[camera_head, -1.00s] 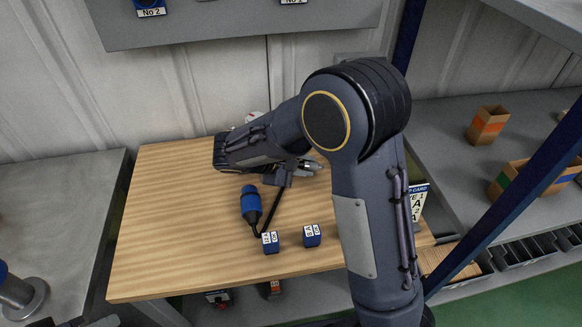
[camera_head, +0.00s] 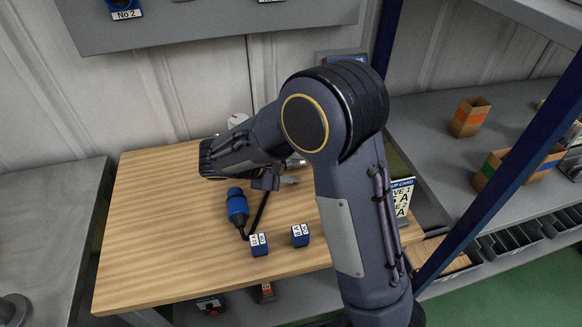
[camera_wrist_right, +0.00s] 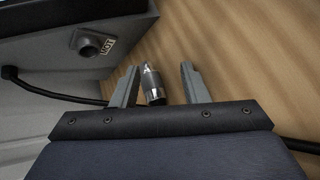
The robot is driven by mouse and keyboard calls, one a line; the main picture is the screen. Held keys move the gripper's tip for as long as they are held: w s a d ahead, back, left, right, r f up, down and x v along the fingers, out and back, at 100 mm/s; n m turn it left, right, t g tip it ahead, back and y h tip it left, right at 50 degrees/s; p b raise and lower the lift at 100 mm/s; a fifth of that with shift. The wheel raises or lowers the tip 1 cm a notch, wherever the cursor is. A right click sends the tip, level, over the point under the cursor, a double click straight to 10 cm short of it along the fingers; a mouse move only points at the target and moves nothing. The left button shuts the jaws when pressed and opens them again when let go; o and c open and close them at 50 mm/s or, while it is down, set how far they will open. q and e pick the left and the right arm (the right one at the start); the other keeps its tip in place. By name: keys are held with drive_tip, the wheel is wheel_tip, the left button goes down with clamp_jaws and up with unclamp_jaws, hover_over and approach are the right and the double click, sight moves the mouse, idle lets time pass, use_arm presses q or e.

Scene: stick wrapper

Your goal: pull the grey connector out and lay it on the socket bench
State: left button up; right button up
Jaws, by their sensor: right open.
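In the right wrist view the grey metal connector (camera_wrist_right: 153,84) is between the two fingers of my right gripper (camera_wrist_right: 160,67). The fingers are open, with a gap visible on each side of it. In the head view my right forearm reaches left over the wooden bench top (camera_head: 150,235) and hides most of the gripper. A small pale piece (camera_head: 290,181) shows under the forearm; I cannot tell whether it is finger or connector. My left gripper is not in view.
A blue connector (camera_head: 237,206) with a black cable lies on the bench near two small labelled blue blocks (camera_head: 259,244) (camera_head: 300,235). The bench's left part is clear.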

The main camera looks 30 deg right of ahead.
drive_tip(key=v, duration=0.8)
drive_tip(key=shift+d, duration=0.1)
idle(0.3)
drive_tip(key=shift+s+d, duration=0.2)
drive_tip(key=s+d+r+m+g+y+p, duration=0.1)
drive_tip(key=s+d+m+y, duration=0.1)
drive_tip(key=s+y, duration=0.25)
drive_tip(key=s+d+m+g+y+p, duration=0.1)
drive_tip(key=s+d+y, duration=0.2)
drive_tip(key=s, duration=0.2)
drive_tip(key=s+a+r+m+t+y+p, duration=0.1)
drive_tip(key=s+a+r+m+t+y, duration=0.1)
drive_tip(key=s, duration=0.4)
drive_tip(key=s+a+r+m+t+y+p, duration=0.1)
drive_tip(key=s+a+r+m+t+y, duration=0.1)
drive_tip(key=s+m+t+y, duration=0.2)
drive_tip(key=shift+s+m+t+y, duration=0.4)
drive_tip(key=shift+s+y, duration=0.15)
drive_tip(key=shift+s, duration=0.45)
drive_tip(key=shift+a, duration=0.1)
